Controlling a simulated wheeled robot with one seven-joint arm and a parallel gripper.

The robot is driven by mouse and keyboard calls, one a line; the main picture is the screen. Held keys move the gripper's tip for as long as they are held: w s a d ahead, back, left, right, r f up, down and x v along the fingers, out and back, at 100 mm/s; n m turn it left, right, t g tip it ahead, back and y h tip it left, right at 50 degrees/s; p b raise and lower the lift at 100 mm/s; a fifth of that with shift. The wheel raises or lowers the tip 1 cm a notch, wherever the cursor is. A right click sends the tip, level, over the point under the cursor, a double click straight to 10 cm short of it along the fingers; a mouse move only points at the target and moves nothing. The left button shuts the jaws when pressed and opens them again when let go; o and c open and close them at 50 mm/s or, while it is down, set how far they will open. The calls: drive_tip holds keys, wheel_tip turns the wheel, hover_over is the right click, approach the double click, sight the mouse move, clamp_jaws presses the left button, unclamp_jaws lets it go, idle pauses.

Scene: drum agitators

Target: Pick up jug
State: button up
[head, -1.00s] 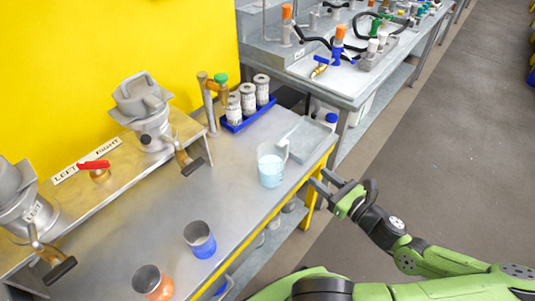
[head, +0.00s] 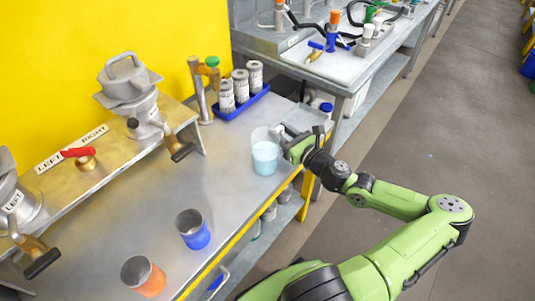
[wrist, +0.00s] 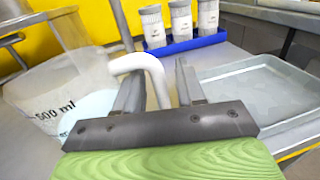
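The jug (head: 265,157) is clear, holds light blue liquid and stands upright on the metal bench near its front edge. In the wrist view the jug (wrist: 62,100) is at the left, with "500 ml" printed on it and a pale curved handle (wrist: 152,70). My gripper (head: 288,140) is at the jug's right side, at handle height. In the wrist view the fingers (wrist: 160,88) are apart, one on each side of the handle's outer part, with a gap showing. The handle's lower part is hidden by the gripper.
A grey tray (wrist: 255,85) lies right of the gripper. A blue rack (head: 242,105) with several cans stands behind. Blue (head: 194,230) and orange (head: 143,277) cups stand in front. A drum valve (head: 180,150) overhangs the bench to the left.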

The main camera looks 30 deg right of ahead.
drive_tip(key=shift+s, duration=0.1)
clamp_jaws()
drive_tip(key=shift+r, duration=0.15)
drive_tip(key=shift+r+p, duration=2.55)
drive_tip(key=shift+r, duration=2.4)
